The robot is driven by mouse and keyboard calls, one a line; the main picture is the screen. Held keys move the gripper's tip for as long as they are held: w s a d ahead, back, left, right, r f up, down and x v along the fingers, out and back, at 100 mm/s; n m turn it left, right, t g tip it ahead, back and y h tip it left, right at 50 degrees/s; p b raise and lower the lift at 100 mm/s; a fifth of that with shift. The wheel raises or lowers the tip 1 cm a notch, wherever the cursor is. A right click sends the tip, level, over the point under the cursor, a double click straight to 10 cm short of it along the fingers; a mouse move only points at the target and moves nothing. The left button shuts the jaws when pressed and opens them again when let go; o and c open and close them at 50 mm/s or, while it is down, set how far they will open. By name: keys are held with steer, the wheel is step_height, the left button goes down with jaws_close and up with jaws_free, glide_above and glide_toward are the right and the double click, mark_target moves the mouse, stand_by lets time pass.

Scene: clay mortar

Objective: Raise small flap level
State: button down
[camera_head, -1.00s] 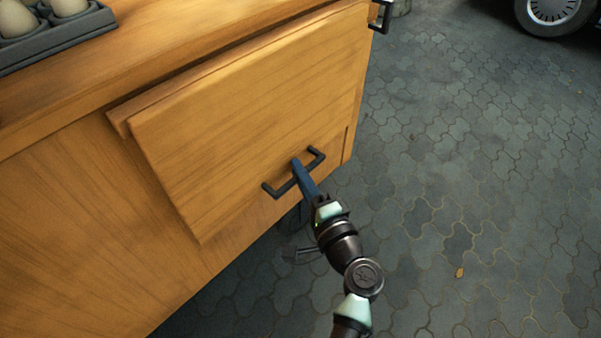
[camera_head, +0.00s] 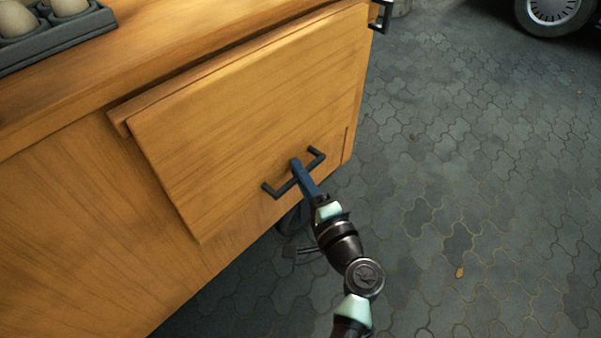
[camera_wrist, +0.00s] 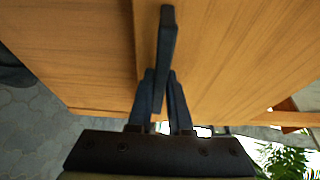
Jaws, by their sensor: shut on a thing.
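The small flap (camera_head: 250,110) is a wooden panel on the side of a wooden counter. It hangs down from its top edge, close to the counter's side. A black bar handle (camera_head: 274,191) sits near its lower edge. My gripper (camera_head: 297,165) is shut on the middle of this handle, with its blue fingers reaching up from below. In the wrist view the handle (camera_wrist: 167,45) runs between the two fingers of my gripper (camera_wrist: 164,78). Part of the handle is hidden behind the fingers.
The counter top (camera_head: 150,50) carries a dark tray (camera_head: 60,45) with pale rounded objects at the top left. Another black handle (camera_head: 383,15) juts from the counter's far corner. Paved floor (camera_head: 480,170) lies open to the right, with a vehicle wheel (camera_head: 551,12) at the back.

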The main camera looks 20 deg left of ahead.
steer(key=shift+d, duration=0.1)
steer(key=s+d+r+n+g+h+p, duration=0.3)
steer(key=d+r+p, duration=0.5)
steer(key=p, duration=1)
steer(key=s+d+r+g+h+p, duration=0.1)
steer(key=d+r+h+p, duration=0.2)
steer(key=r+p, duration=0.4)
steer(key=s+d+r+g+h+p, duration=0.1)
steer(key=d+r+h+p, duration=0.2)
steer(key=p, duration=1.4)
steer(key=s+d+r+n+g+h+p, duration=0.1)
steer(key=d+r+h+p, duration=0.3)
steer(key=r+p, duration=0.8)
steer(key=shift+s+g+h, duration=0.2)
steer(key=shift+g+h, duration=0.1)
steer(key=shift+g, duration=0.3)
steer(key=shift+r, duration=0.15)
steer(key=c, duration=0.8)
jaws_free()
steer(key=shift+c, duration=0.2)
steer(key=shift+s, duration=0.1)
